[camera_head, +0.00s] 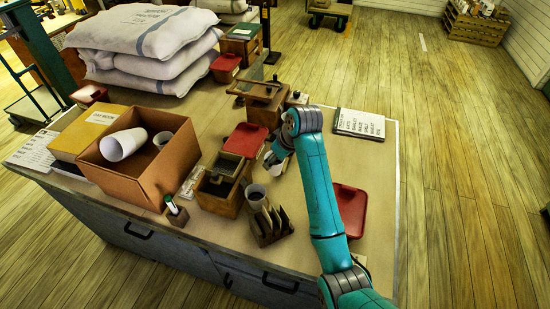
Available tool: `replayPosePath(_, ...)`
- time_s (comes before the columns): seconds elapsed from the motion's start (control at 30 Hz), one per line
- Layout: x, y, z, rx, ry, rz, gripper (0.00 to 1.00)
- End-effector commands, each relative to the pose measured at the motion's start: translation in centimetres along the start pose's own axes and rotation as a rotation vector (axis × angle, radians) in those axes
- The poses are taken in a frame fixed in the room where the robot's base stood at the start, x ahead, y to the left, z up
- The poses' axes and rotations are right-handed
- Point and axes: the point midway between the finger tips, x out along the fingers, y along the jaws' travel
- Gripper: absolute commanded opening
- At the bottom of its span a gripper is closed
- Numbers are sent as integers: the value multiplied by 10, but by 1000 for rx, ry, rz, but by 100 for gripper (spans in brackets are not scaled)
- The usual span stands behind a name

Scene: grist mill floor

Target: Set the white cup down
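My teal arm reaches over the workbench (376,190) from the lower right. My gripper (271,161) points down near the middle of the bench, mostly hidden by my own wrist. A small white form, which may be the white cup (275,168), shows at the gripper's end. I cannot make out the fingers or whether they close on it. A grey-white cup (256,195) with a dark inside stands just below and left of the gripper, beside a wooden box with a dark top (221,184).
A cardboard box (131,187) holding a white roll stands left. White sacks (150,31) are stacked behind. Red trays (350,208) flank my arm, with a wooden rack (268,226) in front. The bench's right strip is clear.

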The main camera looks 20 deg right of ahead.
Motion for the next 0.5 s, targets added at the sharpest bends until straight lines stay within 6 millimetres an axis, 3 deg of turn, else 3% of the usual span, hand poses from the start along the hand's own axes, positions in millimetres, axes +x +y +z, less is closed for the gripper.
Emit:
replayPosePath(0.47, 10, 0, 5, 0, -1, -1, 44)
replayPosePath(0.5, 9, 0, 4, 0, 0, -1, 66)
